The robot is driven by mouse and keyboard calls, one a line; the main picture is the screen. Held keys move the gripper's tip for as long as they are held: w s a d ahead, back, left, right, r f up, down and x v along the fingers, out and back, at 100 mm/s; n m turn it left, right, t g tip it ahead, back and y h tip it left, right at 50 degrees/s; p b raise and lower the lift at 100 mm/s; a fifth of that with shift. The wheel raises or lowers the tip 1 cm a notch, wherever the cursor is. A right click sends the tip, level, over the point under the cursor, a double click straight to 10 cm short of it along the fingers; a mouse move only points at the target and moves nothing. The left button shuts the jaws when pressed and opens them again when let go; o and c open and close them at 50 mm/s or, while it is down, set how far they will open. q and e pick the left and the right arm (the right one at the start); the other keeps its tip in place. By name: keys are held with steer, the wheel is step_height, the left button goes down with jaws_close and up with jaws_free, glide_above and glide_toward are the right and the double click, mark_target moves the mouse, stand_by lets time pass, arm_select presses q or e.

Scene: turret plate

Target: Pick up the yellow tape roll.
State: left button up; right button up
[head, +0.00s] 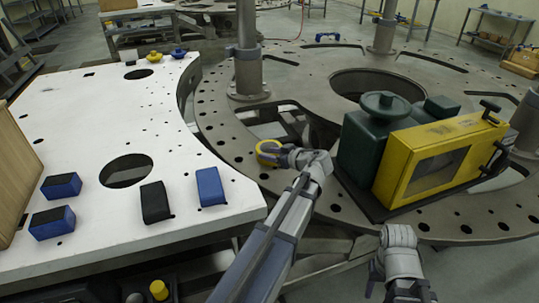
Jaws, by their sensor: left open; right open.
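The yellow tape roll (265,149) is a small ring on the grey round turret plate (222,120), near its left edge by the white table. My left gripper (270,155) is open at the roll, with its fingers over the roll's right side. Part of the roll is hidden by the fingers, and I cannot tell whether they touch it. My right gripper (400,291) is at the bottom edge, far from the roll, open and partly cut off.
A yellow and green machine (430,155) stands right of my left arm. A grey post (248,60) rises behind the roll. The white table (85,115) holds several blue and black blocks (210,187). The plate has large cut-outs and holes.

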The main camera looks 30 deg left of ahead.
arm_select(q)
steer(key=b+x, duration=0.1)
steer(key=x, duration=0.3)
steer(key=shift+w+f, duration=0.1)
steer(key=shift+f, duration=0.1)
jaws_close()
steer(key=shift+d, duration=0.1)
stand_by(0.3)
